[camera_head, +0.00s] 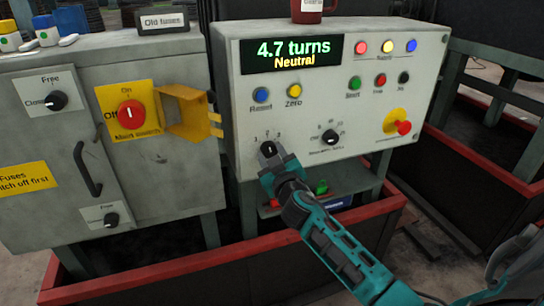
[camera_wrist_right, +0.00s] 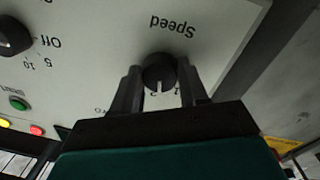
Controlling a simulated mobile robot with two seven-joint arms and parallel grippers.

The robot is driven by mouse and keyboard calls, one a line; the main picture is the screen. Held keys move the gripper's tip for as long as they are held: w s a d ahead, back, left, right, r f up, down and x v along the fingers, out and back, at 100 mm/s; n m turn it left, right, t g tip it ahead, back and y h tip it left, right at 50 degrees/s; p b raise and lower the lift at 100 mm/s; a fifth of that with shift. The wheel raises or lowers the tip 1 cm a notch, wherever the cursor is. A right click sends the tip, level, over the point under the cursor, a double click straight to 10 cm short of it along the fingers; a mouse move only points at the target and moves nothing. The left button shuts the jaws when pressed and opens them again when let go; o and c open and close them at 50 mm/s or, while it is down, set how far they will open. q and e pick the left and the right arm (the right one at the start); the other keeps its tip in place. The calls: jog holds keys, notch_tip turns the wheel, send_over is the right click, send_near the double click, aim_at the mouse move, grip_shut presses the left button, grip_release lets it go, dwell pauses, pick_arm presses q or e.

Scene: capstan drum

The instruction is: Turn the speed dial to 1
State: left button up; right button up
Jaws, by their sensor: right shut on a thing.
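The speed dial (camera_head: 268,148) is a small black knob at the lower left of the pale control panel (camera_head: 345,75). In the right wrist view the dial (camera_wrist_right: 159,70) shows below the upside-down word "Speed". In the right wrist view the gripper (camera_wrist_right: 160,82) frames the knob. My left gripper is not in view.
The display (camera_head: 292,54) reads "4.7 turns" and "Neutral". A second black knob (camera_head: 331,137) sits right of the dial, and a yellow-and-red emergency button (camera_head: 402,127) beyond it. A grey cabinet with a red main switch (camera_head: 131,114) and yellow guard (camera_head: 188,110) stands left.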

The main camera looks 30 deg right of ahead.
jog(key=n, duration=0.6)
jog(key=shift+d, duration=0.1)
jog(key=shift+n, duration=0.3)
dwell(0.3)
jog(key=o, duration=1.1)
jog(key=shift+c, duration=0.2)
jog(key=shift+s, duration=0.1)
jog(key=v, duration=1.2)
jog(key=shift+s+f, duration=0.2)
jog(key=shift+s, duration=0.2)
